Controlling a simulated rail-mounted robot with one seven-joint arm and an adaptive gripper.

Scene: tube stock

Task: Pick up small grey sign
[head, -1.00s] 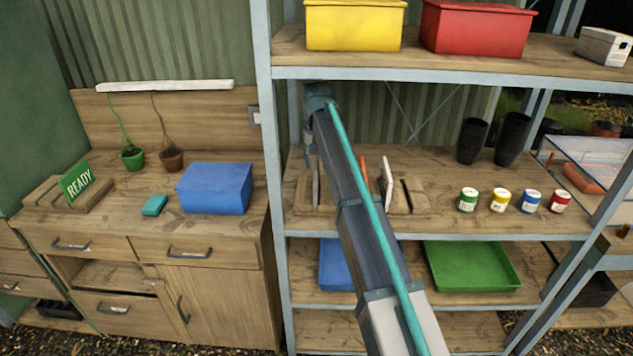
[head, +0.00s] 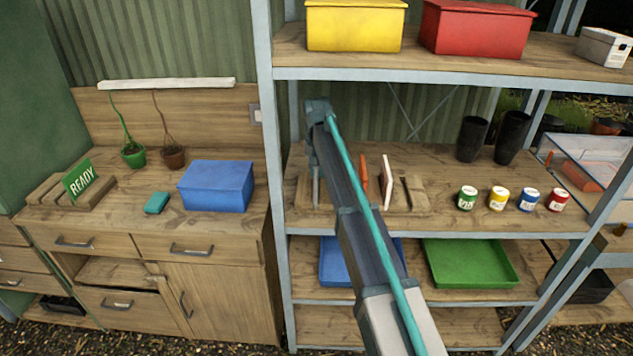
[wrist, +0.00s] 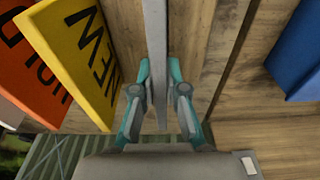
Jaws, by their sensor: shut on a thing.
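The small grey sign is a thin grey plate (wrist: 154,45), seen edge-on in the middle of the wrist view. It also shows as a thin upright edge (head: 316,187) at the left end of the slotted wooden rack (head: 415,206) in the head view. My gripper (wrist: 162,88) has its teal-edged fingers on either side of the plate and is shut on it.
A yellow sign (wrist: 75,50) with black letters and an orange sign (wrist: 25,60) stand close left in the wrist view. The head view shows an orange sign (head: 364,172) and a white-faced one (head: 386,182). Paint cans (head: 498,199) stand right; a shelf (head: 440,66) hangs above.

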